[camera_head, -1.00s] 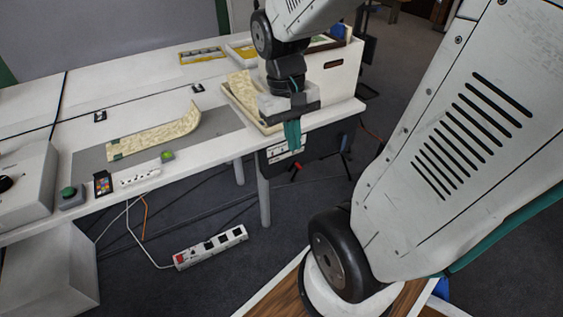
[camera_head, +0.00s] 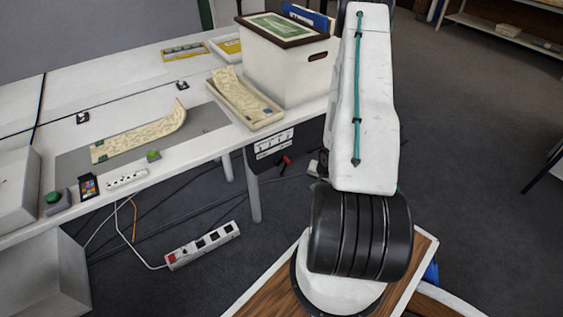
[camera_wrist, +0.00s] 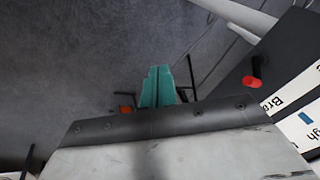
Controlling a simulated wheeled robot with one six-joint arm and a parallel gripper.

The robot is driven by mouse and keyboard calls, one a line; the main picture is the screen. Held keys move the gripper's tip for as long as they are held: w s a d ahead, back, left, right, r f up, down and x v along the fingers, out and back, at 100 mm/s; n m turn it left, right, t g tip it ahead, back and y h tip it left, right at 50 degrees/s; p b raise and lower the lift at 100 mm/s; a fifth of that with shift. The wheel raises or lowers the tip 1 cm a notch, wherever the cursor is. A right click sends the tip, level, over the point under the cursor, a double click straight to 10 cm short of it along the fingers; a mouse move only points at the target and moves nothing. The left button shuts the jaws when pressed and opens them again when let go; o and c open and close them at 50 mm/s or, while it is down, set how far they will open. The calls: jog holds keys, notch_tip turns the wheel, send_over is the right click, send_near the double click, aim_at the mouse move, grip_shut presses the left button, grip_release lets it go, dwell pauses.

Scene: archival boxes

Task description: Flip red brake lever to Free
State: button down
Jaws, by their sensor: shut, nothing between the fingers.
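The red brake lever (camera_head: 286,160) sticks out from the dark panel under the table's right end in the head view. In the wrist view its red grip (camera_wrist: 251,82) stands on the dark panel at the right, near a white label (camera_wrist: 285,105) with partly visible "Bra" lettering. My gripper (camera_wrist: 158,88) shows its teal fingers closed together in the wrist view, empty, to the left of the red grip and apart from it. In the head view my arm hides the gripper. Which position the lever is in cannot be told.
The white table (camera_head: 215,142) holds a box (camera_head: 285,75), a cream tray (camera_head: 245,98) and a curved cream strip (camera_head: 140,135). A power strip (camera_head: 202,245) and cables lie on the floor. A table leg (camera_head: 253,195) stands left of the panel. Floor to the right is open.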

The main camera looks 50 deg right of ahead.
notch_tip(320, 180, down, 6)
jog(key=w+r+m+t, duration=0.1)
jog(key=w+m+t, duration=0.1)
jog(key=m+t, duration=0.15)
jog(key=w+d+r+m+t+h, duration=0.1)
jog(key=w+r+m+t+h, duration=0.1)
jog(key=w+r+m+t, duration=0.4)
jog(key=w, duration=0.2)
jog(key=w+d+n+t, duration=0.1)
jog(key=w, duration=0.2)
jog(key=w+d+n+t, duration=0.1)
jog(key=w, duration=0.1)
jog(key=shift+w+d+f, duration=0.1)
jog(key=shift+w+f, duration=0.2)
jog(key=shift+f, duration=0.1)
jog(key=shift+w+a, duration=0.2)
jog(key=shift+a, duration=0.65)
jog(key=shift+w+a, duration=0.25)
jog(key=shift+a, duration=0.65)
jog(key=shift+w+a, duration=0.2)
jog(key=shift+a, duration=0.65)
jog(key=shift+s+d, duration=0.15)
jog(key=shift+s, duration=0.25)
jog(key=s, duration=0.6)
jog(key=shift+s, duration=0.25)
jog(key=shift+d, duration=0.1)
